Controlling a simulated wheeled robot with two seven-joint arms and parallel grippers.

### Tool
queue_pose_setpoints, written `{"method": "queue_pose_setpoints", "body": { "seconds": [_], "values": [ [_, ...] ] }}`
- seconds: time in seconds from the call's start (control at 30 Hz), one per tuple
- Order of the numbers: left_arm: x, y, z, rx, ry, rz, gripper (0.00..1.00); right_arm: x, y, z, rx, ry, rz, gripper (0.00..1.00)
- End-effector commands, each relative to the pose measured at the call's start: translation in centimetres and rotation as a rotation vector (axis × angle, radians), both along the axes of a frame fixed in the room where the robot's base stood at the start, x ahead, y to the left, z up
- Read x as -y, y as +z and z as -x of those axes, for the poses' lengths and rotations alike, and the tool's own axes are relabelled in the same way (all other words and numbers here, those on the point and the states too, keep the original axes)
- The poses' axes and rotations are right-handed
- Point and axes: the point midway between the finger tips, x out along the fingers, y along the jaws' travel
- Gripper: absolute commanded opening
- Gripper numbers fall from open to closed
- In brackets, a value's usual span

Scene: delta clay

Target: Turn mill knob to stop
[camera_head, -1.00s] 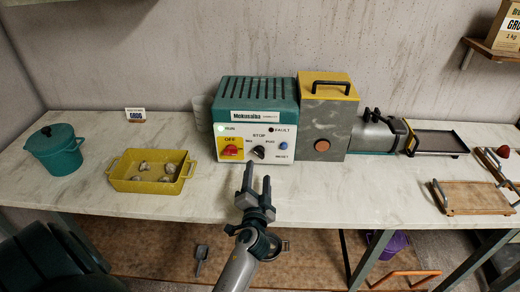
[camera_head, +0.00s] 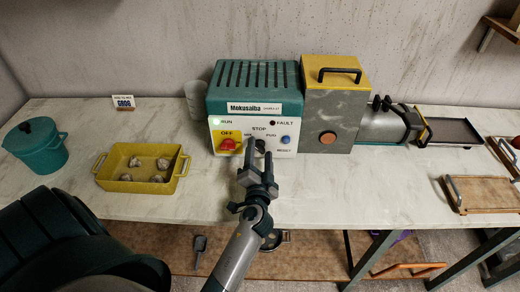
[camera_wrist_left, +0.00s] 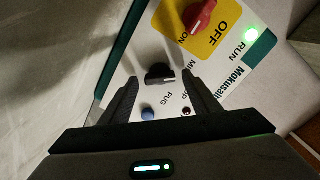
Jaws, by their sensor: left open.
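The mill (camera_head: 254,88) is a teal and white control box labelled Mokusaiba at the back of the table. Its black knob (camera_wrist_left: 159,74) sits under the word STOP on the white panel; in the head view my gripper mostly covers it. My left gripper (camera_head: 259,152) is open in front of the panel. In the left wrist view its two fingers (camera_wrist_left: 161,92) point at the panel, with the knob between and just beyond their tips. I cannot tell whether they touch it. My right gripper is not in view.
A red switch on a yellow OFF plate (camera_head: 227,135) is left of the knob, and a blue button (camera_head: 285,140) is right. The green RUN light (camera_wrist_left: 251,34) is lit. A yellow tray (camera_head: 127,186) with several lumps and a teal pot (camera_head: 38,147) stand left.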

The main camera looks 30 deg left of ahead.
Motion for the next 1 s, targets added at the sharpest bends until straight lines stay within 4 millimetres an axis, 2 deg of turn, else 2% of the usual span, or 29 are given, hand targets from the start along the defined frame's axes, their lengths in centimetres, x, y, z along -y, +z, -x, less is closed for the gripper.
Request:
{"method": "queue_pose_setpoints", "body": {
  "seconds": [0.17,0.33,0.37,0.73,1.0],
  "values": [
    [0.01,0.00,0.01,0.000,0.000,0.000,0.56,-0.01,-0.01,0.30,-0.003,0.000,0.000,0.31],
    [-0.01,-0.01,0.00,0.000,0.000,0.000,0.18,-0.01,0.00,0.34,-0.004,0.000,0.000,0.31],
    [-0.01,-0.01,0.00,0.000,0.000,0.000,0.15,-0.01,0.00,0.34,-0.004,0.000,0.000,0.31],
    [-0.01,-0.03,-0.02,-0.019,0.000,-0.031,0.15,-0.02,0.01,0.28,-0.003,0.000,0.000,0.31],
    [0.01,-0.03,-0.04,-0.088,0.000,-0.144,0.15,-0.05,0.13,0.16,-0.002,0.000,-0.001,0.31]
  ]
}}
